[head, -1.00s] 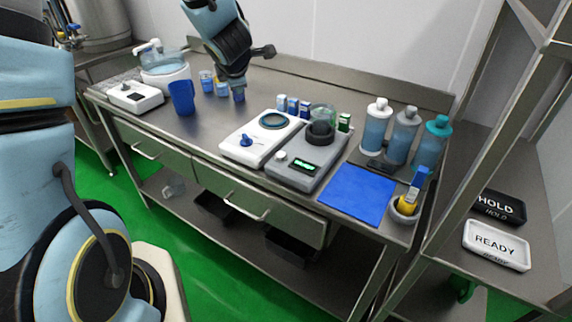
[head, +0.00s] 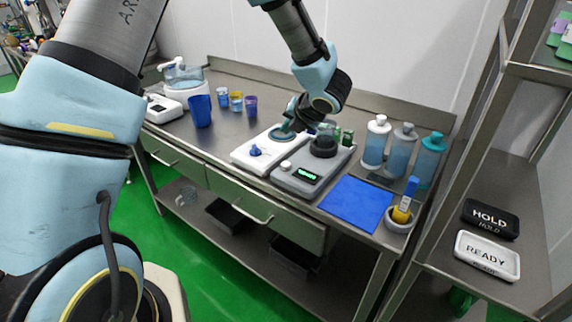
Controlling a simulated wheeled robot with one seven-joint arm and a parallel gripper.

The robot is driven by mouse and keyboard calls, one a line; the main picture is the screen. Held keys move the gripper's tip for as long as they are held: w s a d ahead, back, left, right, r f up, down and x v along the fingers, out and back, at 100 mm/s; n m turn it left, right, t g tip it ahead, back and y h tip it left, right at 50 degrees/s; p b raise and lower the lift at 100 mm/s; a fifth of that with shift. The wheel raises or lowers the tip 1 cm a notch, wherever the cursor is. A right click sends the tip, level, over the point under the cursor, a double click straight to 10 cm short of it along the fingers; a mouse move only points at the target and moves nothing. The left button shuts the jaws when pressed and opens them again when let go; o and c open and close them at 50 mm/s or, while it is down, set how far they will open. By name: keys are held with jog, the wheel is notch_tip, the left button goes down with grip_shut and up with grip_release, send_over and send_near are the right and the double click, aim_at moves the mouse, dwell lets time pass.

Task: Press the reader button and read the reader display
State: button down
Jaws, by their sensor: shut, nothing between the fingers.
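The grey reader (head: 316,165) stands on the steel table beside a white device. Its green-lit display (head: 309,175) faces me on the front, but its characters are too small to read. A pale round button (head: 286,165) sits left of the display. My gripper (head: 286,127) is shut and empty, pointing down over the back of the white device (head: 262,151), near its round dark plate. It is behind and apart from the reader button. Whether its tips touch the plate I cannot tell.
Green-capped vials (head: 347,138) stand behind the reader. Several bottles (head: 403,146) stand at the back right. A blue mat (head: 356,204) lies right of the reader, with a small pot (head: 398,221) beside it. Blue cups (head: 200,111) stand left. The table's left middle is clear.

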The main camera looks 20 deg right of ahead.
aim_at(287, 166)
jog(key=shift+f+b, duration=3.25)
jog(key=shift+f, duration=1.1)
jog(key=shift+f, duration=0.1)
jog(key=shift+f+b, duration=0.3)
jog(key=shift+b, duration=0.15)
jog(key=shift+f+b, duration=0.5)
jog(key=shift+r, duration=0.1)
jog(key=shift+r+p, duration=0.6)
jog(key=shift+r, duration=0.2)
jog(key=shift+r, duration=0.1)
jog(key=shift+r+p, duration=1.7)
jog(key=shift+r, duration=0.75)
